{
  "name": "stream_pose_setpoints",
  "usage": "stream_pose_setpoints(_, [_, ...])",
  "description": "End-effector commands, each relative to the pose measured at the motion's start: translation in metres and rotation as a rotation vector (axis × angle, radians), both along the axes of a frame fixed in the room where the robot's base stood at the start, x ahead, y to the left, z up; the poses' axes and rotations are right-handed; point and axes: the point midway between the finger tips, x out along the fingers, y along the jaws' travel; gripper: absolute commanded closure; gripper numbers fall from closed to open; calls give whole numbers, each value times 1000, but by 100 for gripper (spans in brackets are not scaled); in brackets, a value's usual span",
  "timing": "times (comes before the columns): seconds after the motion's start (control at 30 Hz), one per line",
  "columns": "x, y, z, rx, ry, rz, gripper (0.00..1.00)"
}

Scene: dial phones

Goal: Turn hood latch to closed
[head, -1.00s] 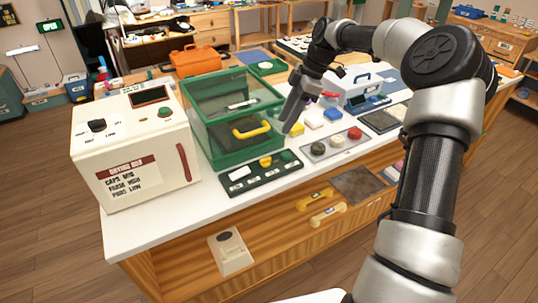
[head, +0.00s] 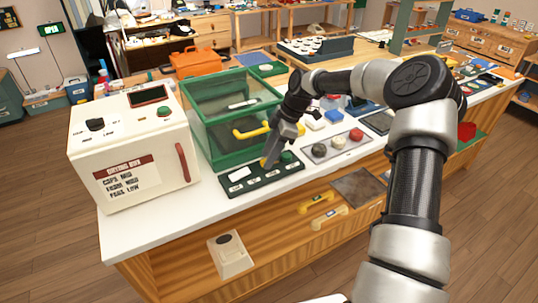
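The hood is a green-framed, clear-walled box (head: 197,138) on the white counter, with a yellow bar handle (head: 243,134) on its front. A dark green control panel (head: 262,182) lies in front of it. The panel carries a white switch (head: 239,174), a yellow knob (head: 264,162) and a green button (head: 286,157). I cannot tell for certain which part is the latch. My gripper (head: 269,158) points down at the yellow knob and partly hides it. Whether its fingers touch or grip the knob is too small to tell.
A white drying box (head: 130,150) with a red handle stands left of the hood. A grey tray (head: 338,155) with several round buttons lies right of the panel. An orange toolbox (head: 197,62) stands behind. The counter's front left part is clear.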

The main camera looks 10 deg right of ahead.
Motion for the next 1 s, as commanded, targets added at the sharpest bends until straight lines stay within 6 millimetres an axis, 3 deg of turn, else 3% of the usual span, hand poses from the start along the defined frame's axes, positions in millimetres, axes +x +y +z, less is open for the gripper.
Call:
stream_pose_setpoints(0.1, [0,0,0,0,0,0,63])
stream_pose_setpoints(0.33, [0,0,0,0,0,0,100])
stream_pose_setpoints(0.67, [0,0,0,0,0,-17,100])
stream_pose_setpoints(1.0, [-3,0,0,-3,0,-198,100])
